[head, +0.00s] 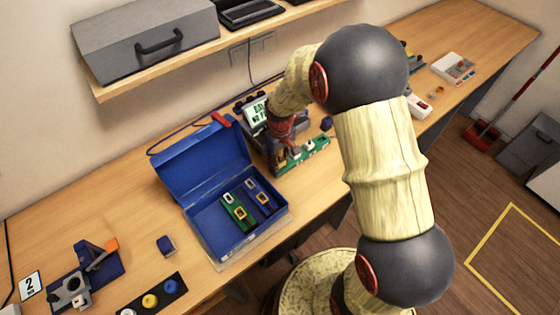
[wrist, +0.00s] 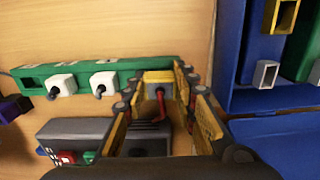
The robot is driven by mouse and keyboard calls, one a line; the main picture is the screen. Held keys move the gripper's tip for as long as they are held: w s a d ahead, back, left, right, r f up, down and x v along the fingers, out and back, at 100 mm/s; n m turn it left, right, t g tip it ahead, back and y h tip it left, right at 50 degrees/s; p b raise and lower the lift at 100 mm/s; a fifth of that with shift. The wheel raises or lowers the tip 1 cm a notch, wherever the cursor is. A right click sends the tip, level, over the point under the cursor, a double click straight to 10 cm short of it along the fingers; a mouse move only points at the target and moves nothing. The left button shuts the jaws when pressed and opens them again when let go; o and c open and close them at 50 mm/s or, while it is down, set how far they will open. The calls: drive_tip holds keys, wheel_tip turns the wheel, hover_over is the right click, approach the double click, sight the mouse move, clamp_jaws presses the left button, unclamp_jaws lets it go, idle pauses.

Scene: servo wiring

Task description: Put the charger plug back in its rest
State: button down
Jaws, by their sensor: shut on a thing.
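My gripper (wrist: 158,80) is shut on a small yellow plug (wrist: 158,76) with a red lead, seen between the fingertips in the wrist view. The plug is at the right end of a green strip (wrist: 130,64); I cannot tell whether it is seated in it or just above. Two white plugs (wrist: 62,84) with dark leads sit in the strip, and a dark opening shows at its left end. The grey charger (wrist: 70,132) with red and green buttons lies beside the strip, partly hidden by my gripper. In the head view, my arm partly hides the strip (head: 318,158) and the charger's lit screen (head: 256,113).
An open blue case (head: 204,228) with green and blue parts inside stands left of my gripper. A small dark blue block (head: 326,124) lies beyond the strip. A shelf (head: 180,62) with a grey toolbox (head: 145,40) overhangs the back. Bench right of the strip is partly clear.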

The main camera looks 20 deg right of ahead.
sight(280, 161)
drive_tip(key=shift+f, duration=0.4)
drive_tip(key=c, duration=1.4)
unclamp_jaws()
drive_tip(key=shift+o, duration=0.3)
drive_tip(key=shift+r, duration=0.1)
wheel_tip(280, 161, up, 12)
